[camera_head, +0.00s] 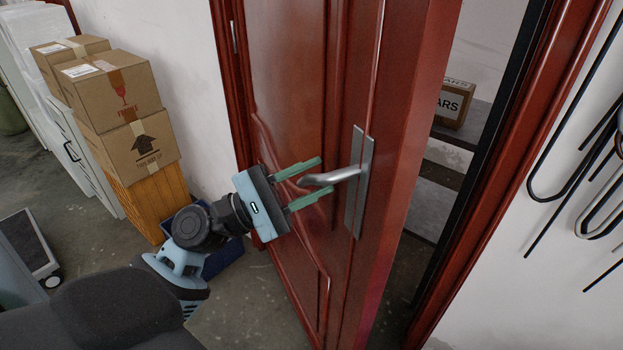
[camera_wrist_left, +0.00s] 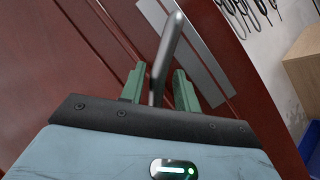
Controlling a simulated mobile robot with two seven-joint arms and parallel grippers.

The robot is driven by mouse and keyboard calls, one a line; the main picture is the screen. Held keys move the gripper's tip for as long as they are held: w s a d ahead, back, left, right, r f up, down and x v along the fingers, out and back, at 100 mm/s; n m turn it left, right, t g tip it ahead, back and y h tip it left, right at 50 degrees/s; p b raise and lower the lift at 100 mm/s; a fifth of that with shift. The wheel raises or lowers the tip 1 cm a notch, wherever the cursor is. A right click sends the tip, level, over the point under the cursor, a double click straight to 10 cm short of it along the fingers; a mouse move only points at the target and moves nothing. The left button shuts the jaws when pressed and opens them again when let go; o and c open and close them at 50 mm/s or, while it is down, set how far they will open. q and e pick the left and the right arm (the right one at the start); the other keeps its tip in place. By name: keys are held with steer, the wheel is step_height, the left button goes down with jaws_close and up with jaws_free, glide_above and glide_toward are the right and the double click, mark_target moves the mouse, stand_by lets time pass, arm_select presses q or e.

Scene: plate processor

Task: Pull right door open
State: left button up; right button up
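The red-brown wooden door (camera_head: 300,90) stands ajar, with its free edge toward me and a gap on its right. Its silver lever handle (camera_head: 335,176) sits on a long metal plate (camera_head: 358,200). My left gripper (camera_head: 325,176) is at the handle with its two green fingers apart, one above and one below the lever. In the left wrist view the handle (camera_wrist_left: 166,55) passes between the open fingers (camera_wrist_left: 159,84), with a gap visible on each side. My right gripper is in neither view.
Stacked cardboard boxes (camera_head: 125,110) stand left against the white wall. Through the gap show grey shelves (camera_head: 430,205) with a small box (camera_head: 453,103). The red door frame (camera_head: 510,150) is on the right, with black hooks (camera_head: 580,150) on the wall beyond.

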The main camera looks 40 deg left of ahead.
arm_select(q)
steer(key=shift+o, duration=0.3)
steer(key=shift+d, duration=0.1)
steer(key=shift+s, duration=0.1)
steer(key=shift+s+a+f, duration=0.15)
steer(key=shift+a+f, duration=0.05)
steer(key=shift+a, duration=0.05)
steer(key=b+v, duration=0.2)
steer(key=v, duration=0.4)
steer(key=shift+s+a+f, duration=0.15)
steer(key=shift+s+a, duration=0.2)
steer(key=shift+s, duration=0.05)
